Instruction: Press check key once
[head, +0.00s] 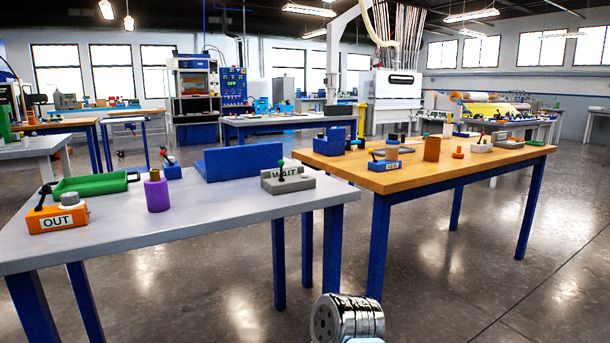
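I cannot make out a key marked check in the head view. A blue panel (233,86) with small green marks, one like OFF, stands upright at the back beside a rack; its markings are too small to read surely. An orange block (57,219) marked OUT, with a black lever and a grey knob, sits at the left of the grey table. Neither of my grippers is in view; only a metal part of my arm shows at the bottom.
The grey table (215,205) also holds a green tray (92,185), a purple cylinder (157,194) and a blue angled block (240,163). A wooden table (450,165) with several small items stands to its right. Open floor (470,270) lies at front right.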

